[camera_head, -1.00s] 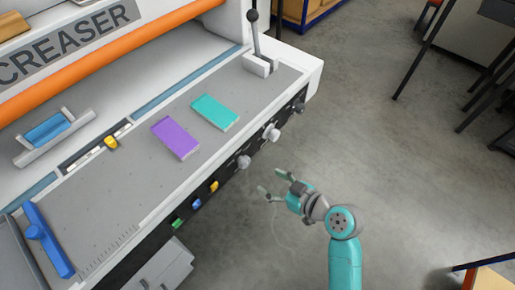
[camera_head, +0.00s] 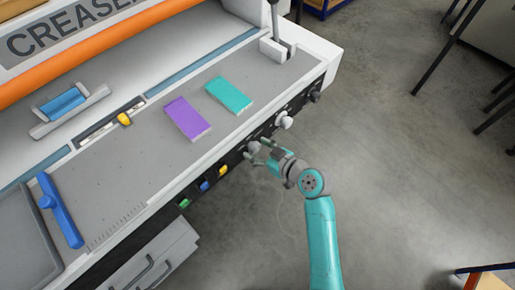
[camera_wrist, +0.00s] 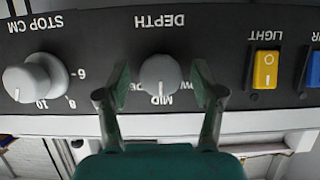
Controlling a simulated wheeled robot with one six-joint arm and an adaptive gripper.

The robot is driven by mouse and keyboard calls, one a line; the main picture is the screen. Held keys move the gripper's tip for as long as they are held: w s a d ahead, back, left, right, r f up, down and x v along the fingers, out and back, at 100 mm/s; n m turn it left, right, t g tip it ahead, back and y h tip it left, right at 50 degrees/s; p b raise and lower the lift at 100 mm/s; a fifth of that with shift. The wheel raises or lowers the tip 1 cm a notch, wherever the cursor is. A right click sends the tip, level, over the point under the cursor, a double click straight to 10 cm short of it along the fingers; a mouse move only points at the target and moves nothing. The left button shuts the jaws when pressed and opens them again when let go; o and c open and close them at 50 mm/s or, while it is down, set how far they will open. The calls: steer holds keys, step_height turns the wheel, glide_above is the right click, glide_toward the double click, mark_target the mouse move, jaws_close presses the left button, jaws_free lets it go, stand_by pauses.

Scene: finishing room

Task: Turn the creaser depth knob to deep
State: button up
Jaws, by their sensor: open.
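The creaser depth knob (camera_wrist: 160,75) is a round grey knob under the upside-down DEPTH label in the wrist view. Its white pointer line points down in the picture, at the MID mark. It also shows on the black front panel in the head view (camera_head: 253,147), partly beside a finger. My gripper (camera_wrist: 162,84) is open, with one finger on each side of the knob. A narrow gap seems to show on both sides; contact cannot be told. The word by the right finger is partly hidden. My gripper also shows at the panel in the head view (camera_head: 262,150).
The STOP CM knob (camera_wrist: 38,76) is left of my gripper in the wrist view. The yellow LIGHT switch (camera_wrist: 265,70) and a blue switch (camera_wrist: 313,68) are to the right. Purple (camera_head: 187,118) and teal (camera_head: 228,94) blocks lie on the creaser bed.

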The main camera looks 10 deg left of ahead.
steer(key=shift+w+a, duration=0.1)
steer(key=shift+a, duration=0.05)
steer(key=shift+c, duration=0.3)
steer(key=c, duration=1.1)
steer(key=shift+o, duration=0.2)
steer(key=m+g, duration=0.1)
steer(key=m, duration=0.1)
steer(key=m+g+y, duration=0.1)
steer(key=shift+m+y, duration=0.3)
steer(key=shift+m, duration=0.1)
steer(key=m+g+y, duration=0.1)
steer(key=m+y, duration=0.1)
steer(key=m, duration=0.2)
steer(key=shift+f, duration=0.15)
steer(key=shift+m+g+y, duration=0.3)
